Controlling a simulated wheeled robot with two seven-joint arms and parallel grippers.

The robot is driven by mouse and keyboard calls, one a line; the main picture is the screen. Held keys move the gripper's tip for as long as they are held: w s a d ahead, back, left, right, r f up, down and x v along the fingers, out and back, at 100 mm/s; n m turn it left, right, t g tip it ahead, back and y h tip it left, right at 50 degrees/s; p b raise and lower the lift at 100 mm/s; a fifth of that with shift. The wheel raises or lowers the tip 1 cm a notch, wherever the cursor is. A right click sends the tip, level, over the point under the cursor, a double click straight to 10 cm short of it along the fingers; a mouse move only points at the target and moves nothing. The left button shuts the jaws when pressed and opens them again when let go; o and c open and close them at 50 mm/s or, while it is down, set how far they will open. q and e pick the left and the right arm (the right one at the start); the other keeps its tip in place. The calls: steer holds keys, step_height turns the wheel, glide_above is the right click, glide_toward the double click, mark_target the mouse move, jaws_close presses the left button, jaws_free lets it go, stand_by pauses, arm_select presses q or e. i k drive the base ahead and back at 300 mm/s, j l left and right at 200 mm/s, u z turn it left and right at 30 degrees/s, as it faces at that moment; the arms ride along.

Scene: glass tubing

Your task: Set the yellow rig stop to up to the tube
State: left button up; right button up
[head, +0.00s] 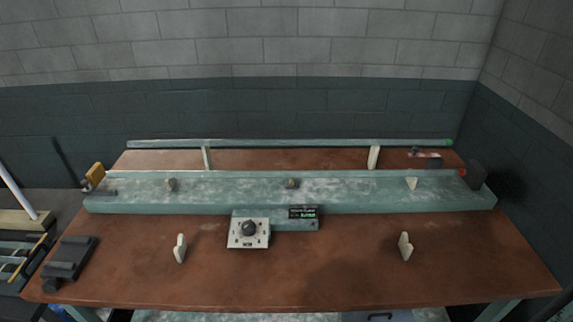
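A long green-grey rig bed (350,200) lies across the brown table. A yellow block (95,174), which looks like the yellow rig stop, stands tilted at the bed's left end, beside a small dark part. A long thin pale green bar (290,143), possibly the tube, runs along the back on two pale posts, with a bright green right end. I cannot tell for sure that it is glass. No tube is visible lying along the bed; the yellow block stands apart from the bar. Neither of my grippers is in view.
Small supports (171,184) stand along the bed, with a dark block (477,176) at its right end. A control box with a black knob (248,233) and a small display (303,213) are in front. Two pale upright pieces (405,246) and a black device (70,260) stand on the otherwise clear table front.

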mark_target(97, 173)
steer(key=u, duration=1.25)
steer(key=i+j+u, duration=0.15)
steer(key=j, duration=0.3)
steer(key=i+j+u, duration=0.1)
steer(key=i+j, duration=0.25)
steer(key=i+j+u, duration=0.15)
steer(key=j, duration=0.3)
steer(key=i, duration=0.1)
